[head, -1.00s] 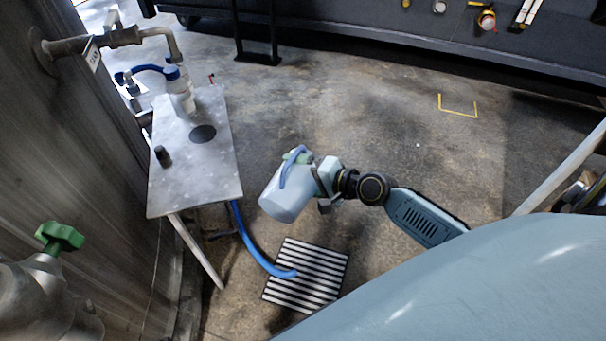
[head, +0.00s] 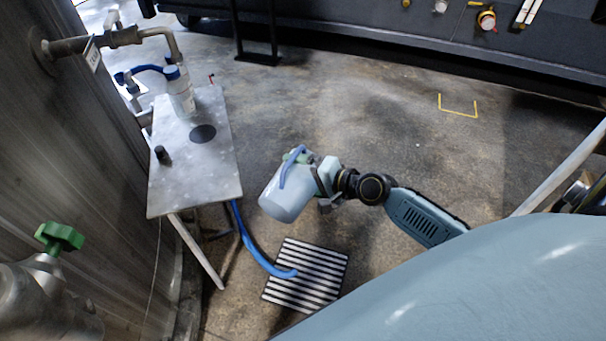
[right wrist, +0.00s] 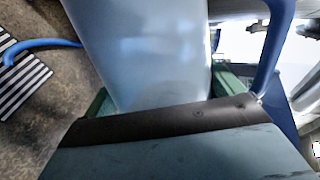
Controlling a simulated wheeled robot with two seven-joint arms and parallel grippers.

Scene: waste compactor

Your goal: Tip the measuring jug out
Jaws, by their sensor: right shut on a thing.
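The measuring jug (head: 284,195) is a translucent pale-blue vessel with a blue handle. In the head view it hangs in the air in my right gripper (head: 318,178), tilted with one end pointing down and left, above and beyond the striped floor drain grate (head: 318,262). The right gripper is shut on the jug. In the right wrist view the jug (right wrist: 140,50) fills the middle between the green fingers, with the blue handle (right wrist: 272,50) at right. I cannot see what is inside the jug or any liquid leaving it. My left gripper is not in view.
A small metal table (head: 200,160) stands at left with a clear bottle (head: 181,95) and a small black knob (head: 161,153). A blue hose (head: 248,243) runs down to the grate. A green-handled valve (head: 58,238) is at lower left. Open floor lies to the right.

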